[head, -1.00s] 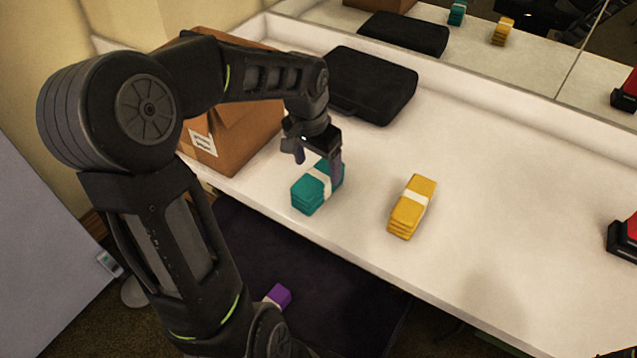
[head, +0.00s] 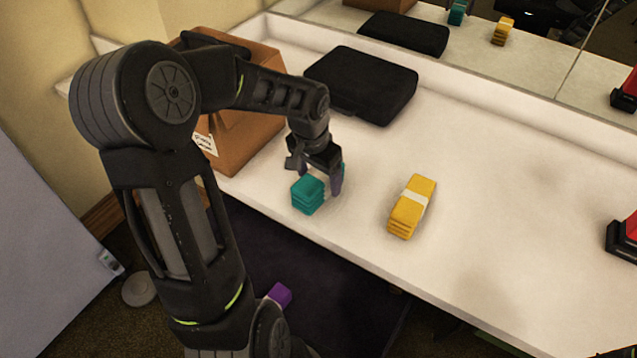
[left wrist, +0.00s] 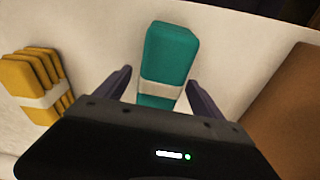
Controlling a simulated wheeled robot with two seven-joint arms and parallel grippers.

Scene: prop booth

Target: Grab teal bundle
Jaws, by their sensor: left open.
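The teal bundle (head: 308,194), a stack with a white band, lies on the white counter near its front edge. My left gripper (head: 318,185) is over it, fingers pointing down, and hides its band and far part in the head view. In the left wrist view the teal bundle (left wrist: 169,58) and its band lie between the two spread fingers of my left gripper (left wrist: 160,88). The gripper is open, with gaps showing on both sides of the bundle. My right gripper is not in view.
A yellow bundle (head: 411,207) lies to the right on the counter (head: 510,200). A cardboard box (head: 250,130) stands close behind and left of my left gripper. A black case (head: 362,85) lies farther back. A purple item (head: 279,294) is below the counter.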

